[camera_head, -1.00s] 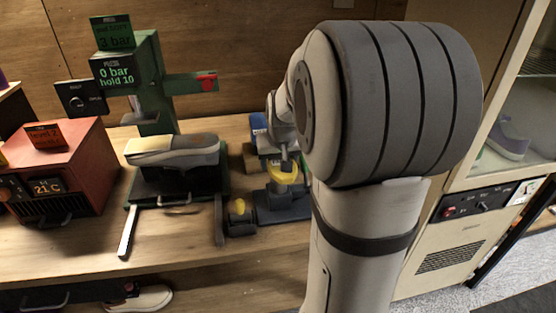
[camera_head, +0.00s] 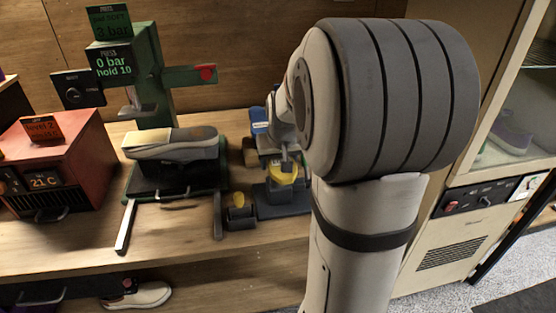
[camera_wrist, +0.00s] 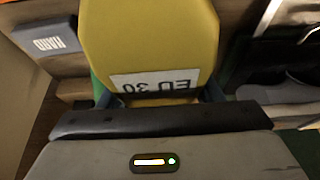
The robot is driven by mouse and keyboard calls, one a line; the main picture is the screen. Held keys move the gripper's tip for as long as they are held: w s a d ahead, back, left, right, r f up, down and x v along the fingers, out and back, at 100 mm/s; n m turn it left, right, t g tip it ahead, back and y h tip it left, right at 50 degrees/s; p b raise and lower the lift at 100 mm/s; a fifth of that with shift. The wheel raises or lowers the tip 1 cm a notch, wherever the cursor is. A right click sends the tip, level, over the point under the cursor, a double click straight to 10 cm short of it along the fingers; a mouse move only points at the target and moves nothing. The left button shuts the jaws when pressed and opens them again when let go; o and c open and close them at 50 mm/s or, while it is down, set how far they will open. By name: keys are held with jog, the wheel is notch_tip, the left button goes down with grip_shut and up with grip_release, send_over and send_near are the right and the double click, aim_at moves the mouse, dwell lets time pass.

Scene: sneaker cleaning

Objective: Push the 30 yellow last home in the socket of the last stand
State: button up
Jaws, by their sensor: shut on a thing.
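The yellow last (camera_wrist: 150,40) fills the upper middle of the wrist view, with a white label reading EU 30 upside down. My gripper (camera_wrist: 160,98) is shut on it. In the head view the yellow last (camera_head: 284,172) shows below my gripper (camera_head: 284,155), over the dark last stand (camera_head: 285,198). My arm hides part of both. Whether the last is fully seated in the socket cannot be told, as the socket is hidden.
A smaller yellow piece (camera_head: 239,200) stands on a dark block left of the stand. A green press (camera_head: 150,75) with a sneaker (camera_head: 172,143) on its tray is further left, beside a red box (camera_head: 60,165).

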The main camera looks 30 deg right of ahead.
jog(key=shift+f, duration=0.15)
jog(key=o, duration=1.4)
jog(key=v, duration=0.7)
jog(key=shift+s+r, duration=0.2)
jog(key=shift+r, duration=0.15)
jog(key=shift+a, duration=0.1)
jog(key=s+a+f+n+p, duration=0.1)
jog(key=s+a, duration=0.3)
jog(key=s, duration=0.1)
jog(key=s+a+f+n+g+p, duration=0.1)
jog(key=s+a, duration=0.4)
jog(key=s, duration=0.1)
jog(key=s+a+n+y+p, duration=0.1)
jog(key=s+a, duration=0.4)
jog(key=shift+s+f+g, duration=0.25)
jog(key=shift+f+g, duration=0.05)
jog(key=shift+f, duration=0.1)
